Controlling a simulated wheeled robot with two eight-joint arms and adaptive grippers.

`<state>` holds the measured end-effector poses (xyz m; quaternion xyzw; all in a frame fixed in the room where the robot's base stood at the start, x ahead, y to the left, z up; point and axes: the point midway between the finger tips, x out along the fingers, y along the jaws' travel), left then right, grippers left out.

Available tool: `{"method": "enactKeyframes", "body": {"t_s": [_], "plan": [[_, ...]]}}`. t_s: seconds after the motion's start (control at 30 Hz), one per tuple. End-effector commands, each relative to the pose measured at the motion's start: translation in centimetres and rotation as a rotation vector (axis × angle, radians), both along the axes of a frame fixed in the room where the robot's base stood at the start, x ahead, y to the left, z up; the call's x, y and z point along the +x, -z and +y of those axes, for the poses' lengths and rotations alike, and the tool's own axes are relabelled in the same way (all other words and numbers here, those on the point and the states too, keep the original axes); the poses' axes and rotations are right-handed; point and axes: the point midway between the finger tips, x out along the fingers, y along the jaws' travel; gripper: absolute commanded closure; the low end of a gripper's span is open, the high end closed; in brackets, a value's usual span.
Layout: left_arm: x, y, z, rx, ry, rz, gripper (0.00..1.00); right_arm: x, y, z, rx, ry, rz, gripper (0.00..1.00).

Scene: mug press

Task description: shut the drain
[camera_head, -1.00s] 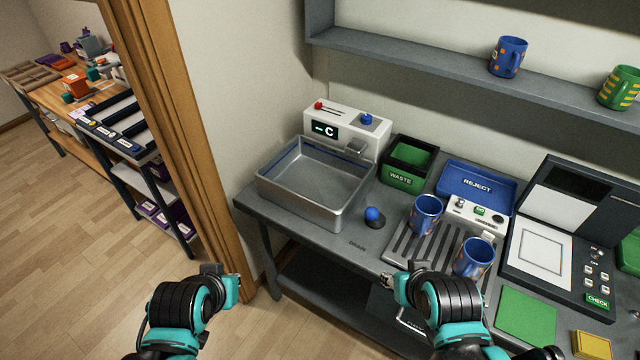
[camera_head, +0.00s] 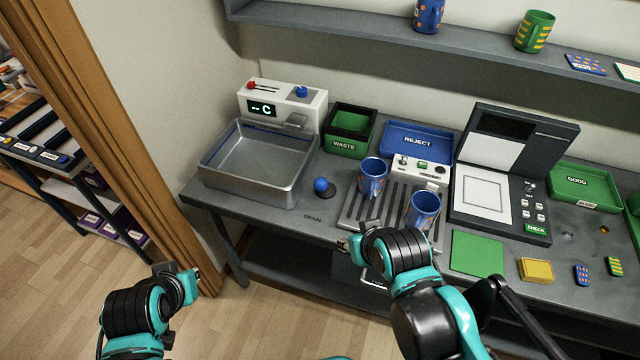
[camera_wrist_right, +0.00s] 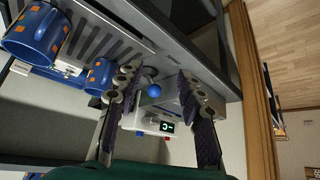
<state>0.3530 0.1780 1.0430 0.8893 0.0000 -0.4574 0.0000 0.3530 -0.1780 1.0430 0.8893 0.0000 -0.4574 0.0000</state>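The drain lever has a round blue knob (camera_head: 321,186) on a dark base, standing on the counter to the right of the metal sink (camera_head: 207,172). The word DRAIN is printed on the counter in front of it. The sink looks empty. My right gripper (camera_head: 352,243) is at the counter's front edge, in front of the lever and apart from it. In the right wrist view its two fingers stand wide apart with nothing held, and the blue knob (camera_wrist_right: 154,90) shows beyond, between them. My left gripper (camera_head: 183,278) is low over the floor, left of the counter; its fingers are unclear.
Two blue mugs (camera_head: 373,178) (camera_head: 422,211) stand on the slatted rack right of the lever. A tap unit (camera_head: 283,108) with a "C" display is behind the sink. A waste bin (camera_head: 349,130) and reject tray (camera_head: 418,140) are behind. Counter around the lever is clear.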

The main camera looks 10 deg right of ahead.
Motion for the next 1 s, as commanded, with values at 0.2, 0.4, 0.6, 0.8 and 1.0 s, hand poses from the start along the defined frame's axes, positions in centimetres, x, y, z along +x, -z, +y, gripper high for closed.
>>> {"method": "enactKeyframes", "body": {"t_s": [0.2,0.4,0.6,0.8,1.0], "plan": [[0.0,0.3,0.0,0.000,0.000,0.000,1.00,0.8,0.5,0.1,-0.084,-0.079,0.021,1.00],[0.0,1.1,0.0,0.000,0.000,0.000,1.00,3.7,2.3,0.5,-0.364,-0.327,0.090,1.00],[0.0,1.9,0.0,0.000,0.000,0.000,1.00,7.4,4.4,1.6,-0.706,-0.605,0.171,1.00],[0.0,2.7,0.0,0.000,0.000,0.000,1.00,10.9,6.4,3.6,-1.046,-0.848,0.252,1.00],[0.0,3.5,0.0,0.000,0.000,0.000,1.00,13.6,8.4,6.8,-1.388,-1.046,0.341,1.00]]}}
